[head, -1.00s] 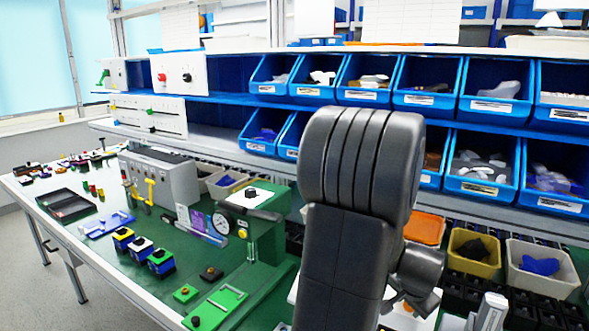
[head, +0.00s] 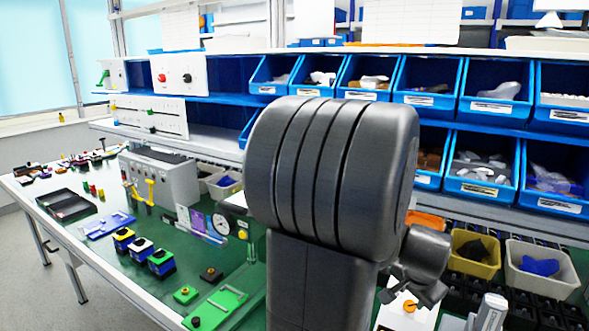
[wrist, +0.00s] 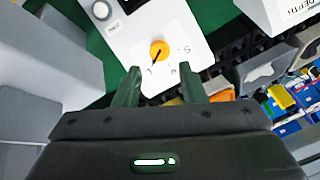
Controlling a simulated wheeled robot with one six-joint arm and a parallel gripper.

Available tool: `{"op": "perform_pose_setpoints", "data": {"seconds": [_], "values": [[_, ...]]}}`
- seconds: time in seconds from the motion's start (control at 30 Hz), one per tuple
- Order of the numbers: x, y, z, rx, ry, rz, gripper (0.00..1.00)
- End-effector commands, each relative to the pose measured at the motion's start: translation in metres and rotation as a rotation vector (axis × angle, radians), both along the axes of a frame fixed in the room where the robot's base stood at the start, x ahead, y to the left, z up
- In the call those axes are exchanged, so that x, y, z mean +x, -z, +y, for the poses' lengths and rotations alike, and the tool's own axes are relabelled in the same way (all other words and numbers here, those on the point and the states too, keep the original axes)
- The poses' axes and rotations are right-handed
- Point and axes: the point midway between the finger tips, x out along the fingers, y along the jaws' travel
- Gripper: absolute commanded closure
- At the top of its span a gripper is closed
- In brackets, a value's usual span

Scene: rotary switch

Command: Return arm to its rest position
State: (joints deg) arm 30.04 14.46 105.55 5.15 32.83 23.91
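My gripper (wrist: 163,88) is open in the wrist view, with its two dark fingers apart and nothing between them. A rotary switch with an orange knob (wrist: 158,51) sits on a white panel (wrist: 135,30) just beyond the fingertips, and the gripper is not touching it. A black pointer line shows on the knob. In the head view the orange knob (head: 409,305) shows at lower right, beside my dark arm. My arm hides much of the middle of the head view, and the gripper's fingers cannot be made out there.
Blue bins (head: 490,92) fill the shelves behind the arm. A yellow bin (head: 474,252) and a whitish bin (head: 540,268) stand at right.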

Motion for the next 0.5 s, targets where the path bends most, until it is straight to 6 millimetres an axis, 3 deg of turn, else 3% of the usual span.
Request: {"op": "perform_pose_setpoints", "data": {"seconds": [0.4, 0.5], "values": [[-0.028, -0.062, 0.012, -0.003, 0.001, -0.005, 0.63], [-0.022, -0.044, 0.01, 0.003, 0.0, 0.004, 0.63]]}}
